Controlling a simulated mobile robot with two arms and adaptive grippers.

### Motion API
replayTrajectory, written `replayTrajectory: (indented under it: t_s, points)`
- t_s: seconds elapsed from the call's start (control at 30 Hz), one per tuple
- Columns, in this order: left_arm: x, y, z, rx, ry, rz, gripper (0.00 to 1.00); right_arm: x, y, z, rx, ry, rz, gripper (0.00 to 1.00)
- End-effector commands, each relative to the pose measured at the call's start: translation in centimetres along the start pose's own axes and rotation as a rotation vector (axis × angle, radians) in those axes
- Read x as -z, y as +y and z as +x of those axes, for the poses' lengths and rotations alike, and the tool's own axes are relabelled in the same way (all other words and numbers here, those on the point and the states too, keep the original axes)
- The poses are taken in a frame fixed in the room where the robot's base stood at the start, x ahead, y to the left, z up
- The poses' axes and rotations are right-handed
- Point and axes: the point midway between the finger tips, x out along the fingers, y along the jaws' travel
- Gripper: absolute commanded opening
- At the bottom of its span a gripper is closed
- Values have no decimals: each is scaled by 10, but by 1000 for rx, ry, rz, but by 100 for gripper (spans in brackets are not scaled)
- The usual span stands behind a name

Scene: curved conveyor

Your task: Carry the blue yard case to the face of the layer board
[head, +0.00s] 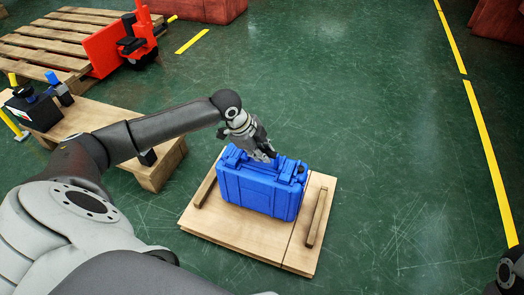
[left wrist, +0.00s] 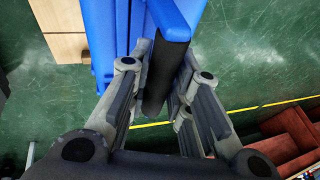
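The blue yard case (head: 262,188) is upright over the pale wooden layer board (head: 215,221), between its two raised wooden strips. I cannot tell if its underside touches the board. My left gripper (head: 266,152) is at the top of the case. In the left wrist view, its fingers (left wrist: 164,85) straddle the dark grip of the blue handle (left wrist: 160,75). Small gaps show beside the near part of the grip, but contact at the fingertips is hidden. Part of my right arm shows at the lower right edge of the head view; its fingers are not visible.
A low wooden bench (head: 113,121) with a black device (head: 36,110) stands left of the board. Behind it are a slatted pallet (head: 45,42) and a red machine (head: 117,45). Green floor is clear to the right, up to a yellow line (head: 487,145).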

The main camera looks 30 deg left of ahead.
Motion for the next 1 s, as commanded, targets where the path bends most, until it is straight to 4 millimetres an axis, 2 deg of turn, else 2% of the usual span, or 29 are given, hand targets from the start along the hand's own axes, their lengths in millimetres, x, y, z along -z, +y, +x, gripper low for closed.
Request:
replayTrajectory:
  t_s: [0.03,0.13,0.53,0.6,0.7,1.0]
  points:
    - [0,0,0,1,0,0,27,0,0,0,0,0,0,42]
    - [0,0,0,2,0,0,39,0,0,0,0,0,0,42]
    - [0,-1,-6,2,0,0,39,0,0,3,0,2,1,42]
    - [0,-2,-13,3,-1,0,39,0,1,6,-2,3,1,42]
    - [0,-2,-27,3,-2,0,39,-8,3,-4,-16,-47,5,42]
    - [0,-2,-80,2,-2,1,39,-14,6,-18,-48,-128,17,42]
